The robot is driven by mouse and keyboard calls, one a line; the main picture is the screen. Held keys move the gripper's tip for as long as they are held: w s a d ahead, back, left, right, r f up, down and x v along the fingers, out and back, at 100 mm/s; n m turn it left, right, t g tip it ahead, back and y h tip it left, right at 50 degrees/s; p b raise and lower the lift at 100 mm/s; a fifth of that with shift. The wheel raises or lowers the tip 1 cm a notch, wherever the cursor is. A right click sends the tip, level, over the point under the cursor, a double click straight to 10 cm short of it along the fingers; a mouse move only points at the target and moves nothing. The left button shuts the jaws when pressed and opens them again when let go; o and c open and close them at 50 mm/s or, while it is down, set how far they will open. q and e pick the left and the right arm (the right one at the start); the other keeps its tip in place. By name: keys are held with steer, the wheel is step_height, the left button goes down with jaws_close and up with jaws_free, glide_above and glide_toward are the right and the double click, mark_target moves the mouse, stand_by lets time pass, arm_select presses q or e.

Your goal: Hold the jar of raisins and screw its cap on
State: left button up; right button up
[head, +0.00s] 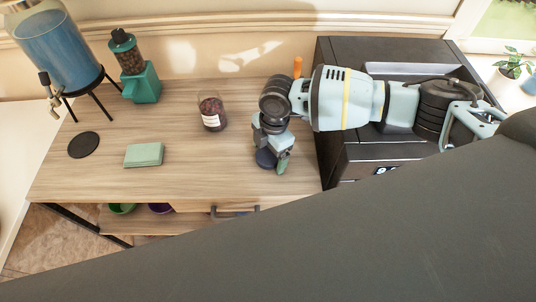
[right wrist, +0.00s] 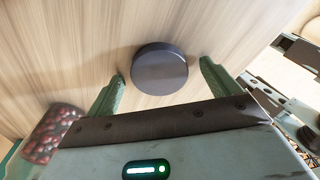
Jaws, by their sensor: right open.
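The jar of raisins (head: 211,113) stands upright on the wooden table, clear with a white label and dark contents. It also shows at the left edge of the right wrist view (right wrist: 45,140). The dark round cap (right wrist: 160,70) lies flat on the table; in the head view the cap (head: 264,159) is partly hidden by my right gripper. My right gripper (right wrist: 162,72) is open and points down over the cap, one green finger on either side, with gaps visible. The jar is left of this gripper and apart from it. My left gripper is not in view.
A black disc (head: 84,145) and a green block (head: 144,155) lie on the table (head: 190,175). A black appliance (head: 340,150) stands at the right.

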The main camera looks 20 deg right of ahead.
mark_target(269, 154)
steer(key=shift+c, duration=0.5)
steer(key=c, duration=0.9)
steer(key=shift+r, duration=0.15)
steer(key=shift+c, duration=0.2)
step_height(269, 154, up, 10)
